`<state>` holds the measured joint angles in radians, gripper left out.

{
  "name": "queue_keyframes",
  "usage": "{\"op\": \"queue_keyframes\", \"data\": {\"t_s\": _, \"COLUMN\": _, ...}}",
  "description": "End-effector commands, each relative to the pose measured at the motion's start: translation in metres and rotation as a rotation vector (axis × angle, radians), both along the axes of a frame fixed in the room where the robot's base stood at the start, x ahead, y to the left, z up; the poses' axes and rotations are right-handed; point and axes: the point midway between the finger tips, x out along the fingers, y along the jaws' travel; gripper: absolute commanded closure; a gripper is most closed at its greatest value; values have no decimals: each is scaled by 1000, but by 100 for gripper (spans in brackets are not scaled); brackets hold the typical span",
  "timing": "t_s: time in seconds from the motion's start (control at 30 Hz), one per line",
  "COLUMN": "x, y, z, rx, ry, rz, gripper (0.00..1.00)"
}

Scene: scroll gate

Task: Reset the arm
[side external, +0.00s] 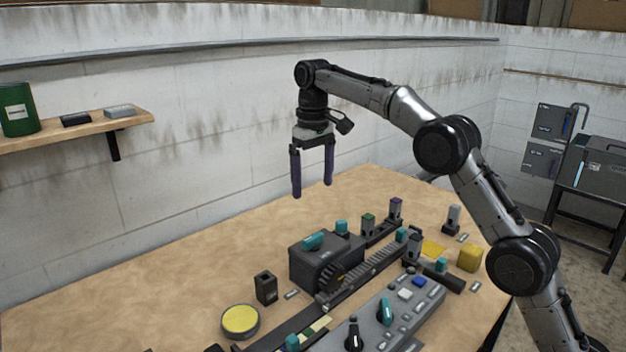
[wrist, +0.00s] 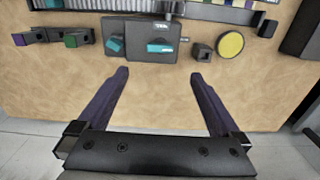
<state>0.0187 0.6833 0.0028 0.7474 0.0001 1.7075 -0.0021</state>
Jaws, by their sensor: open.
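My gripper (side external: 313,190) hangs from my raised arm, high above the far side of the table (side external: 130,285). Its two purple fingers point down, spread wide apart, with nothing between them. In the wrist view my gripper (wrist: 158,78) also shows open and empty over bare table. Ahead of the fingertips there is a dark grey box with a teal handle (wrist: 160,46). That box (side external: 310,268) stands below my gripper in the side view, well apart from it.
A toothed rail, a grey control panel (side external: 365,318), a yellow round button (side external: 240,321), a small black block (side external: 265,288) and a yellow cube (side external: 470,258) crowd the near side. A wall shelf (side external: 70,133) is at left. The table's left part is mostly clear.

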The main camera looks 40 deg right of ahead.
Motion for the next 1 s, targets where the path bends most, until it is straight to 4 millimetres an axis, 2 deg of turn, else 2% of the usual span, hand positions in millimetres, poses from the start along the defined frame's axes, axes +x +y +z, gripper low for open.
{"op": "queue_keyframes", "data": {"t_s": 0.3, "x": 0, "y": 0, "z": 2, "rx": 0, "ry": -5, "rz": 0, "gripper": 0}}
{"op": "queue_keyframes", "data": {"t_s": 0.37, "x": -2, "y": 0, "z": 10, "rx": 0, "ry": -20, "rz": 1, "gripper": 0}}
{"op": "queue_keyframes", "data": {"t_s": 0.47, "x": -11, "y": 1, "z": 42, "rx": -1, "ry": -77, "rz": 2, "gripper": 0}}
{"op": "queue_keyframes", "data": {"t_s": 0.6, "x": -53, "y": 3, "z": 91, "rx": -2, "ry": -135, "rz": 4, "gripper": 0}}
{"op": "queue_keyframes", "data": {"t_s": 0.7, "x": -89, "y": 4, "z": 116, "rx": -3, "ry": -173, "rz": 6, "gripper": 0}}
{"op": "queue_keyframes", "data": {"t_s": 0.87, "x": -148, "y": 6, "z": 138, "rx": -3, "ry": -235, "rz": 9, "gripper": 0}}
{"op": "queue_keyframes", "data": {"t_s": 1.0, "x": -201, "y": 8, "z": 140, "rx": -4, "ry": -290, "rz": 11, "gripper": 0}}
